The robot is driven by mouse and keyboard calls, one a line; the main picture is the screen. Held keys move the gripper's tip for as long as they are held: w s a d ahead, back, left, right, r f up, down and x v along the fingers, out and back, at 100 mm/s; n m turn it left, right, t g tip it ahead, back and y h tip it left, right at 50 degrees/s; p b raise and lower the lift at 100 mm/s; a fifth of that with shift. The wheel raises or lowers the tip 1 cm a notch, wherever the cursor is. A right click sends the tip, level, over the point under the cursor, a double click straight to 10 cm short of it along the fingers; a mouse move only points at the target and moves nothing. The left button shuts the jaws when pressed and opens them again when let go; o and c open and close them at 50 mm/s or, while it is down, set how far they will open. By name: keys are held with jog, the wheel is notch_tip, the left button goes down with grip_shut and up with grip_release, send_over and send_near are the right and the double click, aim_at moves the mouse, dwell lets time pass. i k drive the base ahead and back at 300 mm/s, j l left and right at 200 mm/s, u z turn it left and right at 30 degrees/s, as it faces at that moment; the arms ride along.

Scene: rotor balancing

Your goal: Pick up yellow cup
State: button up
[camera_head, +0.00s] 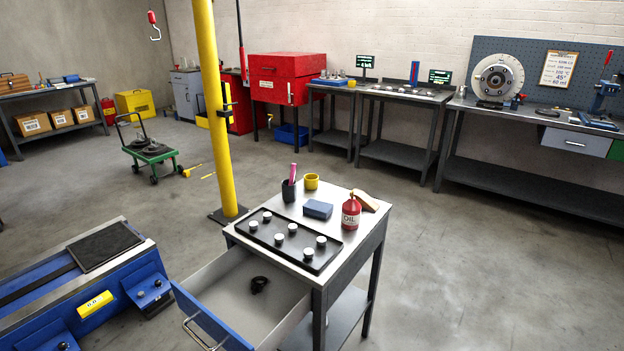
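The yellow cup (311,182) stands upright at the back edge of the small metal table (342,198). It is small in the picture, and I cannot tell whether anything is inside it. A dark cup (289,192) holding a pink marker stands just to its left and nearer to me. A blue box (318,209) lies in front of it. My gripper is not in view.
A black tray (268,239) with several white-topped pieces covers the table's front. A red oil bottle (351,212) and a tan block (366,201) stand at right. The drawer (232,300) is open. A yellow pole (214,110) rises behind left. Floor at right is clear.

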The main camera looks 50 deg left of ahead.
aim_at(311, 181)
jog(key=i+u, duration=0.75)
jog(key=u, duration=0.15)
jog(key=i+l+u, duration=0.3)
jog(key=u, duration=0.15)
jog(key=i+l+u, duration=0.55)
jog(key=u, duration=0.35)
jog(key=i+l+u, duration=0.3)
jog(key=u, duration=0.2)
jog(key=i+l+u, duration=0.15)
jog(key=l+u, duration=0.3)
jog(key=i+l+u, duration=0.1)
jog(key=l+u, duration=0.15)
jog(key=u, duration=0.25)
jog(key=l+u, duration=0.3)
jog(key=l, duration=0.15)
jog(key=i, duration=0.05)
